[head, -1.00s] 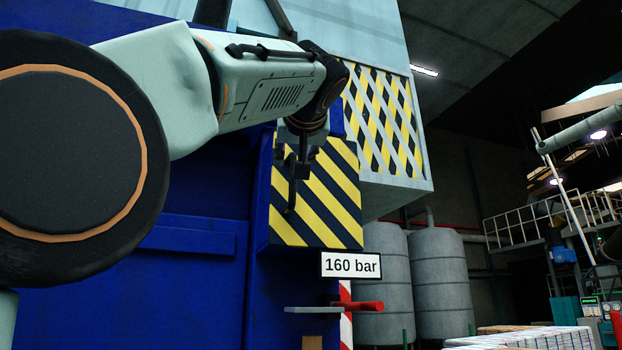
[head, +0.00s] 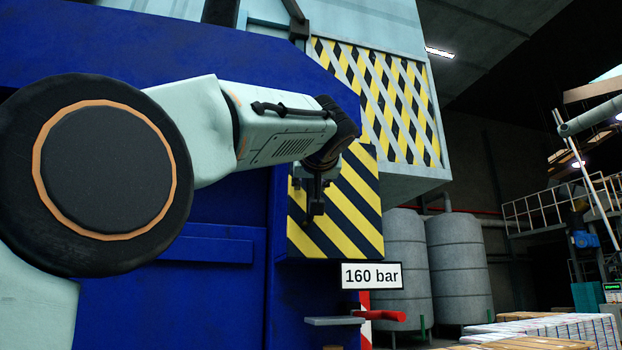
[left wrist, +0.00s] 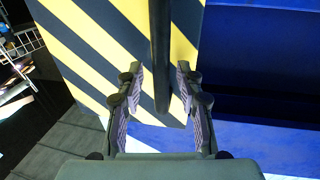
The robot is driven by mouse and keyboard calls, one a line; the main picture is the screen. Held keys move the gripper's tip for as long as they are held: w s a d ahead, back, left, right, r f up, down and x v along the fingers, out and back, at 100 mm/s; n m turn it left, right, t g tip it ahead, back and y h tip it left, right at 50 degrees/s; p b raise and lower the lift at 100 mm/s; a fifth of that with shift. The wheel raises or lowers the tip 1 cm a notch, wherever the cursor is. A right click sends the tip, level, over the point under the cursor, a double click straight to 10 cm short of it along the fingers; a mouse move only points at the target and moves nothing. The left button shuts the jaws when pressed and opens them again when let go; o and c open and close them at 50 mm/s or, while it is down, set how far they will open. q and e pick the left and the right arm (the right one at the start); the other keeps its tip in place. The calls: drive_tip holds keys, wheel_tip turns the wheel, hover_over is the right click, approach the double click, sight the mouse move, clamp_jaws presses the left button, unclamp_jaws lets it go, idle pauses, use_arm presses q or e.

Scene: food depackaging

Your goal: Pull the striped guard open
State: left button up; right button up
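The striped guard (head: 350,222), a yellow and black panel, stands on the right end of the blue machine in the head view. It also fills the upper left of the left wrist view (left wrist: 95,50). A dark upright bar (left wrist: 160,50) runs in front of the stripes in the left wrist view. My left gripper (head: 314,205) is in front of the guard's left part. In the left wrist view the two fingers of this gripper (left wrist: 160,90) are apart, one on each side of the bar, with gaps to it. My right gripper is not in view.
A "160 bar" sign (head: 371,276) hangs below the guard, above a grey ledge (head: 334,321) and a red handle (head: 388,316). A striped lattice box (head: 405,110) juts out at upper right. Grey tanks (head: 458,270) and stacked pallets (head: 545,328) stand farther right.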

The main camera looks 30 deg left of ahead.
use_arm(q)
drive_tip(key=shift+s, duration=0.1)
drive_tip(key=shift+s, duration=0.2)
drive_tip(key=shift+c, duration=1.1)
drive_tip(key=shift+w, duration=0.15)
clamp_jaws()
drive_tip(key=shift+w, duration=0.1)
